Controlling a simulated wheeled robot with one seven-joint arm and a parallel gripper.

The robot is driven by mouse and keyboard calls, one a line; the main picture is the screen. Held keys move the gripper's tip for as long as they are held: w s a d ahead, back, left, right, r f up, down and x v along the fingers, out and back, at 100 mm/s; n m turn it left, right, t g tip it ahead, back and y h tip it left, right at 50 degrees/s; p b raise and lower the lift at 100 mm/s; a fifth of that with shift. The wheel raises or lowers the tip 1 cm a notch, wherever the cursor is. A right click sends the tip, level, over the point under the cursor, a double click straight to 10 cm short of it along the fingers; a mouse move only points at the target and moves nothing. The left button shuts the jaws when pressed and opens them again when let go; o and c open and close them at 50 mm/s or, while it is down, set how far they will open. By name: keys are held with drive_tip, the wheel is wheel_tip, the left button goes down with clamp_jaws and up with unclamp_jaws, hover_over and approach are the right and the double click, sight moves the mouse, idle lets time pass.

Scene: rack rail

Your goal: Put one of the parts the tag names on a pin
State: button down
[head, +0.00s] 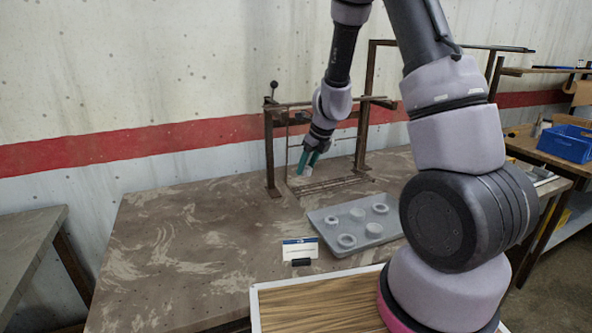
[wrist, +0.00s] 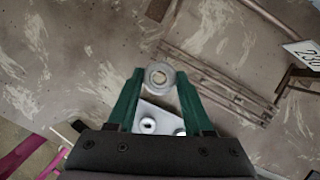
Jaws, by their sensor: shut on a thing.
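My gripper (head: 309,164) is shut on a pale round part with a hole (wrist: 160,76), held between the green fingertips in the wrist view (wrist: 160,82). In the head view the gripper hangs in front of a dark metal rack (head: 269,155), above the table. A grey tray (head: 362,244) lies nearer to me with several pale round parts on it; some look like rings, others like solid discs. A white tag with a blue band (head: 300,249) stands left of the tray; its writing is too small to read. I cannot make out a pin clearly.
The patterned table (head: 180,240) is clear to the left. Thin metal bars (head: 335,186) lie low at the rack's foot and show in the wrist view (wrist: 215,80). A numbered white plate (wrist: 303,52) is at the wrist view's right. A blue bin (head: 567,143) stands far right.

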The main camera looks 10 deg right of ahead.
drive_tip(key=shift+w+a+f, duration=0.2)
drive_tip(key=shift+w+f, duration=0.55)
drive_tip(key=shift+f, duration=0.35)
drive_tip(key=shift+w+a+f, duration=0.2)
drive_tip(key=shift+w+f, duration=0.55)
drive_tip(key=shift+f, duration=0.3)
drive_tip(key=shift+f, duration=0.15)
drive_tip(key=shift+f, duration=1.3)
drive_tip(key=shift+c, duration=1.1)
unclamp_jaws()
